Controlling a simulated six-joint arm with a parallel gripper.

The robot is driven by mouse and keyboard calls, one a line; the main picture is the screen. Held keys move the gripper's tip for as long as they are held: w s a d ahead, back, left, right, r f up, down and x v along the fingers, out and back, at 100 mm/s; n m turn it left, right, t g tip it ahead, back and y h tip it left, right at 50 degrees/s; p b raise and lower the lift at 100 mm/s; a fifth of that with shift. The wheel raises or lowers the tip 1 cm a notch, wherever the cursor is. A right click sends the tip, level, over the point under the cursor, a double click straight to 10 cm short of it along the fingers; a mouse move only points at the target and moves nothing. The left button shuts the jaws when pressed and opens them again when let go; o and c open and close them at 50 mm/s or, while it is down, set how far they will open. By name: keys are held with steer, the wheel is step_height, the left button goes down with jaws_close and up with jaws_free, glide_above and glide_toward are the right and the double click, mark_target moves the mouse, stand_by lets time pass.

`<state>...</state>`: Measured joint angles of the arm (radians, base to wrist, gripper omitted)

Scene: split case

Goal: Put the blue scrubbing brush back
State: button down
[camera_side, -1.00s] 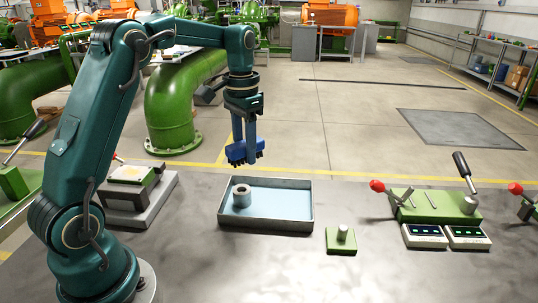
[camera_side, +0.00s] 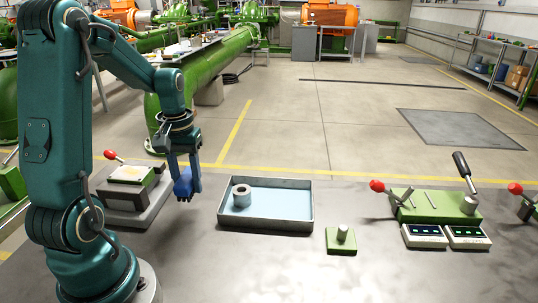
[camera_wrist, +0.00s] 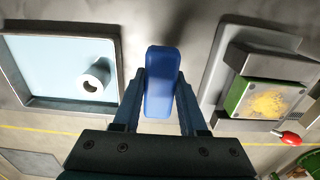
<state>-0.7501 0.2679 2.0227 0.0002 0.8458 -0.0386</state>
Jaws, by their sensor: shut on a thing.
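The blue scrubbing brush (camera_side: 183,184) is held between the fingers of my gripper (camera_side: 188,180), above the bench. In the wrist view the brush (camera_wrist: 160,82) lies lengthwise between the two fingers of my gripper (camera_wrist: 160,110), and I see its smooth blue back. The bristles are hidden there. In the side view the brush hangs between the grey tray (camera_side: 265,227) on the right and a grey base with a green fixture (camera_side: 130,178) on the left. It appears clear of both. The gripper is shut on the brush.
A grey metal ring (camera_side: 241,195) stands in the light-blue bottom of the tray. A small green block with a peg (camera_side: 341,240) is right of the tray. The front bench is bare.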

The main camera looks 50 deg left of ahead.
mark_target(187, 176)
steer(key=shift+f, duration=3.05)
steer(key=shift+c, duration=2.2)
jaws_free()
steer(key=shift+f, duration=0.15)
step_height(187, 176, up, 12)
steer(key=shift+r, duration=0.1)
steer(key=s+d+r+m+t, duration=0.1)
steer(key=d+m, duration=0.3)
steer(key=d, duration=0.5)
steer(key=s+d+r+m+t, duration=0.2)
steer(key=s+d+m+t, duration=0.1)
steer(key=d, duration=0.5)
steer(key=shift+s+d+r+m+t, duration=0.25)
steer(key=shift+s+d+m+t, duration=0.15)
steer(key=shift+m+t, duration=0.5)
